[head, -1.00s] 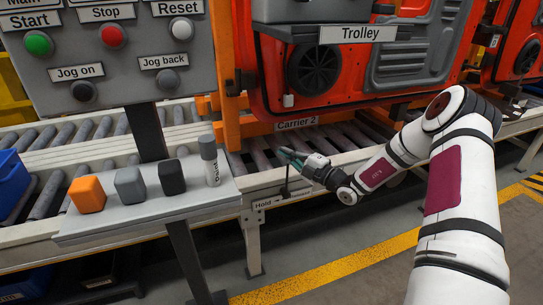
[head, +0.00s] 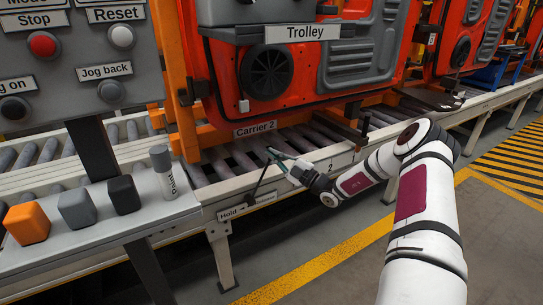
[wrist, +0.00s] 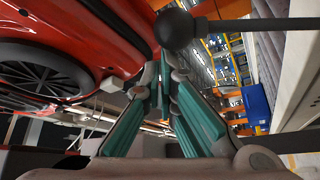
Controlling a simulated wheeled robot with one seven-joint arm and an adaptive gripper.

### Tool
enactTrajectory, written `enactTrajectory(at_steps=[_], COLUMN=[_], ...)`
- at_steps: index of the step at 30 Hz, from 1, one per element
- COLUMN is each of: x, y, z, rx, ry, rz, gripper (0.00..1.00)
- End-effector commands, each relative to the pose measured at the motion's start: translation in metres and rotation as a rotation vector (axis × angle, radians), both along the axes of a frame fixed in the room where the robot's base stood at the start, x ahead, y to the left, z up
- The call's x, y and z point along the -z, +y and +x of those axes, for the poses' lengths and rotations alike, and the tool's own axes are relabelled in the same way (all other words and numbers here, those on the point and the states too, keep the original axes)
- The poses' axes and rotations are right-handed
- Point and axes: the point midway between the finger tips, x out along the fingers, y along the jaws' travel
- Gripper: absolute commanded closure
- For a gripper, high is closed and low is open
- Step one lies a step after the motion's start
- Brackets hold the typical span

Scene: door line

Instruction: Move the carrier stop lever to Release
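The carrier stop lever (head: 259,181) is a thin dark rod on the conveyor's front rail, above a label plate (head: 232,212) that reads Hold at its left end. The word at the plate's right end is partly hidden. The lever leans right, away from Hold. My gripper (head: 273,153) is at the lever's upper end. In the wrist view, the teal fingers (wrist: 168,75) come together at their tips with nothing clearly between them. The lever's black ball knob (wrist: 175,28) is just beyond the fingertips, its rod running right. I cannot tell whether they touch.
An orange carrier labelled Carrier 2 (head: 255,131) with a red door panel (head: 300,75) stands on the rollers behind my gripper. A button panel (head: 75,60) and a shelf (head: 90,245) with coloured blocks and a marker are at left. Floor at right is clear.

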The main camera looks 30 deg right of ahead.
Motion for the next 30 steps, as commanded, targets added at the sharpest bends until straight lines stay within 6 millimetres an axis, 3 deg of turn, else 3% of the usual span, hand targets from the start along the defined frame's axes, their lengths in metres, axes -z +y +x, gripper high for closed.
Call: enactTrajectory(at_steps=[1,14,25,30], x=[0.003,0.003,-0.029,-0.012], y=[-0.007,-0.009,0.027,0.01], z=[0.0,-0.001,-0.01,-0.042], rx=[0.015,0.023,0.0,0.004], ry=[0.008,0.013,0.005,0.005], rz=[-0.003,-0.006,-0.001,-0.001], gripper=[1.0,1.0,1.0,1.0])
